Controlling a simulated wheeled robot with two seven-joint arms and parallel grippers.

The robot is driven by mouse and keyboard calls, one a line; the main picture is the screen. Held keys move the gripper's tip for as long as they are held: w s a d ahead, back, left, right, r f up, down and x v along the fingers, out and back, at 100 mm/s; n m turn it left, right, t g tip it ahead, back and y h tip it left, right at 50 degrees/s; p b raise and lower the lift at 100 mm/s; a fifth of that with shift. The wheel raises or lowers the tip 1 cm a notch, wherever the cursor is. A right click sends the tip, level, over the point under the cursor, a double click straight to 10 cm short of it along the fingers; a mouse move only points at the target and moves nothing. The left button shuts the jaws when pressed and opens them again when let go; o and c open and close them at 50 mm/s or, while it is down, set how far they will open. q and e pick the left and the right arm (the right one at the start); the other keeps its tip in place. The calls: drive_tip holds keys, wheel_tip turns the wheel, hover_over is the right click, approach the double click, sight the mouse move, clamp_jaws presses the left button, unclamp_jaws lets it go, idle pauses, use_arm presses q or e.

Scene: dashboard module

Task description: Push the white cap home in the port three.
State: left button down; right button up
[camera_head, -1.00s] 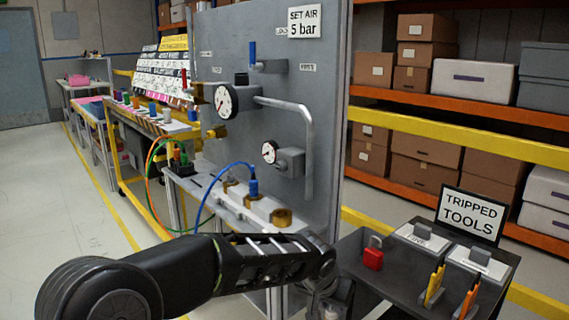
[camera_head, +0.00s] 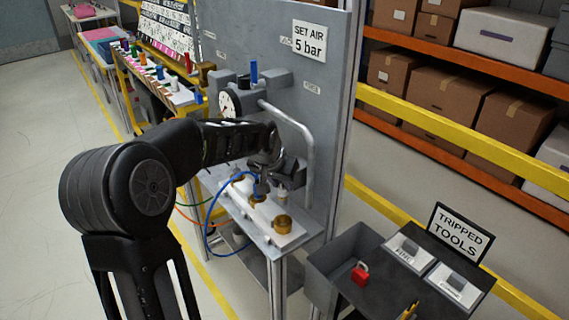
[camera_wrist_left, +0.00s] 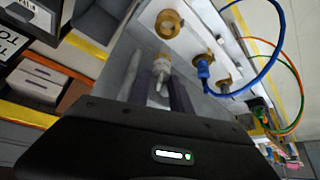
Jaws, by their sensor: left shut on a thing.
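My left gripper (camera_head: 278,190) is shut on the white cap (camera_wrist_left: 161,72), which shows between the fingers in the left wrist view. In the head view the cap (camera_head: 283,198) is a small pale shape below the gripper, above the white port block (camera_head: 292,238). The open brass port at the near right end (camera_head: 283,223) is empty, and it also shows in the left wrist view (camera_wrist_left: 168,22). The cap looks apart from it. A blue plug (camera_wrist_left: 204,68) with a blue hose sits in the middle port. No port number is readable. My right gripper is not in view.
The blue hose (camera_head: 208,228) loops on the left.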

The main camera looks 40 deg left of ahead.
sight(281, 204)
use_arm(q)
drive_tip(key=shift+f, duration=0.25)
idle(0.3)
drive_tip(key=shift+f+b, duration=2)
drive_tip(key=shift+f, duration=0.6)
drive_tip(key=shift+f+b, duration=1.05)
drive_tip(key=shift+f, duration=0.25)
drive_tip(key=shift+f+b, duration=0.65)
drive_tip(key=shift+f, duration=0.15)
drive_tip(key=c, duration=1.1)
unclamp_jaws()
drive_tip(key=shift+s+r, duration=0.1)
drive_tip(key=shift+r, duration=0.05)
drive_tip(key=v, duration=0.7)
drive_tip(key=shift+s+d+r, duration=0.1)
drive_tip(key=shift+s+r, duration=0.05)
drive_tip(key=shift+r, duration=0.05)
